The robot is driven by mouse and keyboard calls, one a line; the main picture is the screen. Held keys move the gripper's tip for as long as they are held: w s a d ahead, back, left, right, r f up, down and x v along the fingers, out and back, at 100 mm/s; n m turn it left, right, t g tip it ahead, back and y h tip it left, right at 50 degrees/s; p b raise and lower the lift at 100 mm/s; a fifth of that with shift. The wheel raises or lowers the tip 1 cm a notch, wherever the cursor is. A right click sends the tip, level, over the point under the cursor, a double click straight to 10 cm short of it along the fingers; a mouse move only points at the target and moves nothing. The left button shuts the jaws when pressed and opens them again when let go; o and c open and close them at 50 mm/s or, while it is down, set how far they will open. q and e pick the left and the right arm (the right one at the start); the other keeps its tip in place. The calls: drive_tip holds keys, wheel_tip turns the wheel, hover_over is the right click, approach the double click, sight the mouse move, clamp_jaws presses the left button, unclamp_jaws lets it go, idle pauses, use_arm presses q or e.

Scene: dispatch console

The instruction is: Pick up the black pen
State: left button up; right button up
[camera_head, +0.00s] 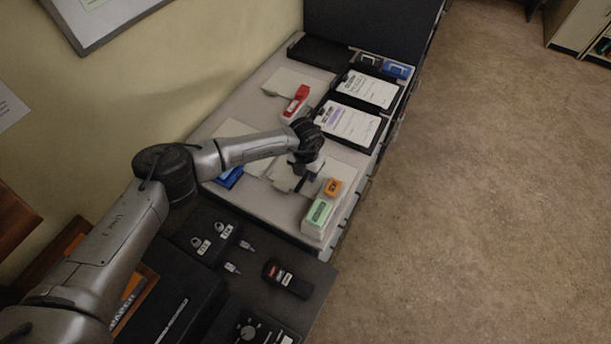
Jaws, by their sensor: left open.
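My left arm comes in from the left and reaches over the light desk top (255,98). Pale paper sheets (256,165) lie under and beside my gripper. My right gripper is not in view.
An orange box (332,187) and a green box (318,212) stand near my gripper. A red stapler (297,102), clipboards (352,124) and a blue item (229,178) lie farther around. A black handheld device (287,279) rests on the dark console. Open floor is at right.

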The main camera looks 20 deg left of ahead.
use_arm(q)
drive_tip(key=shift+f, duration=0.2)
clamp_jaws()
idle(0.3)
drive_tip(key=shift+r, duration=0.15)
